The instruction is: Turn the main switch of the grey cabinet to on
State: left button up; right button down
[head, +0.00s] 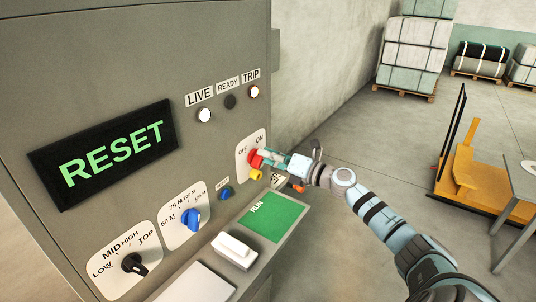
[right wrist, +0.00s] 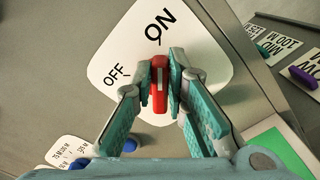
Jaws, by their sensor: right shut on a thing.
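The grey cabinet (head: 120,60) fills the left of the head view. Its red main switch (head: 254,158) sits on a white plate (head: 243,150) marked OFF and ON. My right gripper (head: 268,158) comes from the right and is shut on the red switch handle. In the right wrist view the red handle (right wrist: 159,88) stands between the two teal fingers (right wrist: 160,80). Its white line runs upward, roughly toward the ON mark, with OFF to the left. The fingers hide part of the switch. My left gripper is not in view.
The cabinet's display (head: 110,150) reads RESET. The LIVE lamp (head: 204,115) and TRIP lamp (head: 253,91) look bright; the READY lamp (head: 230,101) is dark. A blue dial (head: 191,217), black dial (head: 134,263) and blue button (head: 226,193) are nearby. A yellow pallet truck (head: 470,185) stands right.

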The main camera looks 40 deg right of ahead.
jog(key=shift+r, duration=0.1)
jog(key=c, duration=1.6)
grip_release()
jog(key=shift+d, duration=0.1)
notch_tip(320, 180, up, 10)
